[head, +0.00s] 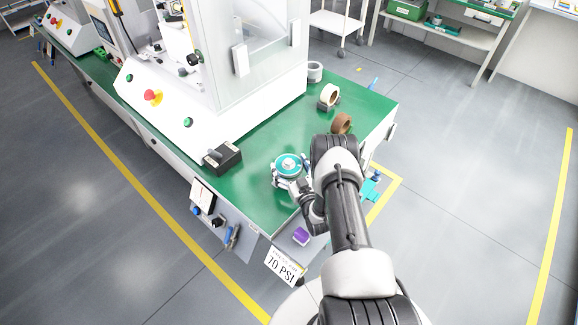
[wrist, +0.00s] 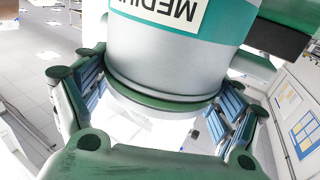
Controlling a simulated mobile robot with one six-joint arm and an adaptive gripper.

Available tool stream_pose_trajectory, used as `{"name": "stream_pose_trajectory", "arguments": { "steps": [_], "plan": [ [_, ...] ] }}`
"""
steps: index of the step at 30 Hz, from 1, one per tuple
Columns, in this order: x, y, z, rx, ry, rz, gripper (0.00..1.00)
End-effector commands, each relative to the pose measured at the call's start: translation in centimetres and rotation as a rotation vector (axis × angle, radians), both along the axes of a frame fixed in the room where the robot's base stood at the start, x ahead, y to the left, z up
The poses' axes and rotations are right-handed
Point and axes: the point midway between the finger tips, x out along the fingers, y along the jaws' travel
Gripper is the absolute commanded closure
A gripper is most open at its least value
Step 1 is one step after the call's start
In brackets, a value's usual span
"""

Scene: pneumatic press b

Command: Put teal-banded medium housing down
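The medium housing (head: 287,163) is a light grey cylinder with a teal band and a teal ring on top. In the head view it is at the near right part of the green bench top, just left of my wrist. In the wrist view the housing (wrist: 180,55) fills the upper middle, its MEDIUM label upside down. My gripper (wrist: 160,98) has its blue-padded fingers on both sides of the housing, close against it, and looks shut on it. In the head view my arm partly hides the gripper. I cannot tell whether the housing's base touches the bench.
A black box (head: 222,157) stands there, before the white press (head: 215,65). A 70 PSI sign (head: 281,266) hangs at the front.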

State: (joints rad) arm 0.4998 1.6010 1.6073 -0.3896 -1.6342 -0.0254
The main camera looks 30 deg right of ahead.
Motion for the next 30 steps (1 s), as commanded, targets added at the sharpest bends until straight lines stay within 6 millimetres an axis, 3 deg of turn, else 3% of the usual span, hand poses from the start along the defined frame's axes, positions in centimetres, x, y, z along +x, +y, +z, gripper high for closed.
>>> {"name": "stream_pose_trajectory", "arguments": {
  "steps": [6,19,30],
  "plan": [
    [0.0,0.0,0.0,0.0,0.001,0.0,0.0],
    [0.0,0.0,0.5,0.0,0.001,0.0,0.0],
    [-5.9,0.6,0.4,0.002,0.003,-0.002,0.0]
  ]
}}
